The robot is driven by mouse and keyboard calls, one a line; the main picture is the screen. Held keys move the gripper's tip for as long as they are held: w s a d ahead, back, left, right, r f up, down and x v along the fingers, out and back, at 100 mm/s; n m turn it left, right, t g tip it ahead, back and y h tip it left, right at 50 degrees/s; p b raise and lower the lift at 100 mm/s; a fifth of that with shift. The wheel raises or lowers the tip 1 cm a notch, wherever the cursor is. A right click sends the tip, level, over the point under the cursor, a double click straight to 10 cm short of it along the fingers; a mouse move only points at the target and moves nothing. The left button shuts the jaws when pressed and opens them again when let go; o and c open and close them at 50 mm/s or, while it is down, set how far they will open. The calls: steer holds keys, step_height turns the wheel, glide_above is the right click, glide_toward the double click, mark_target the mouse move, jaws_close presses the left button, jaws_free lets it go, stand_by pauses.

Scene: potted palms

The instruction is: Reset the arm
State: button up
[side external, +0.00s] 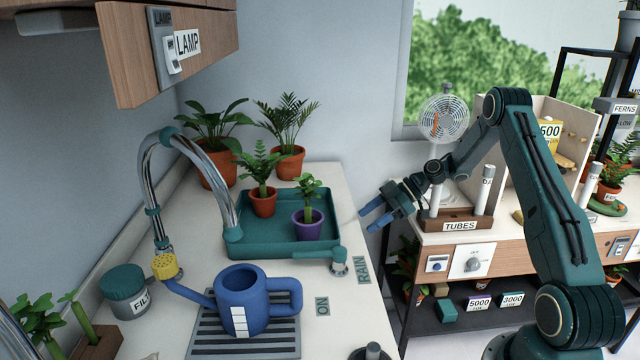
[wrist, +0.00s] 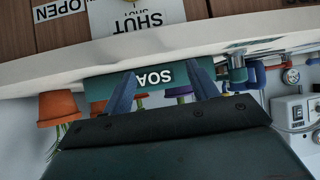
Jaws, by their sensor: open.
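My gripper (side external: 375,215) is open and empty in the side view. It hangs in the air just right of the counter's edge, left of the TUBES rack (side external: 455,222), with its blue fingers pointing left toward the counter. In the wrist view my gripper (wrist: 165,82) shows two blue fingers spread apart with nothing between them. Beyond them is the teal tray's front (wrist: 150,77), with lettering that appears upside down.
A teal tray (side external: 285,250) on the counter holds two small potted plants. A blue watering can (side external: 243,300) stands on a drain grate in front. Larger potted plants (side external: 287,160) stand behind the tray. A white fan (side external: 444,119) stands behind my arm.

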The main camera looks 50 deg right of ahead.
steer(key=s+a+r+m+g+h, duration=0.1)
steer(key=s+a+r+m+h, duration=0.15)
steer(key=a+r, duration=0.6)
steer(key=s+a+r+m+g+h, duration=0.1)
steer(key=s+a+r+g+h, duration=0.2)
steer(key=a+r, duration=0.5)
steer(key=s+a+r+m+t+h, duration=0.1)
steer(key=s+r+m, duration=0.1)
steer(key=s, duration=0.5)
steer(key=s+a+r+m+t+h, duration=0.1)
steer(key=s+a+r+m, duration=0.1)
steer(key=s, duration=0.6)
steer(key=s+a+r+m+h, duration=0.1)
steer(key=s+r+m, duration=0.1)
steer(key=s, duration=0.5)
steer(key=shift+s+a+m+t, duration=0.15)
steer(key=shift+a+m+t, duration=0.25)
steer(key=shift+m, duration=0.05)
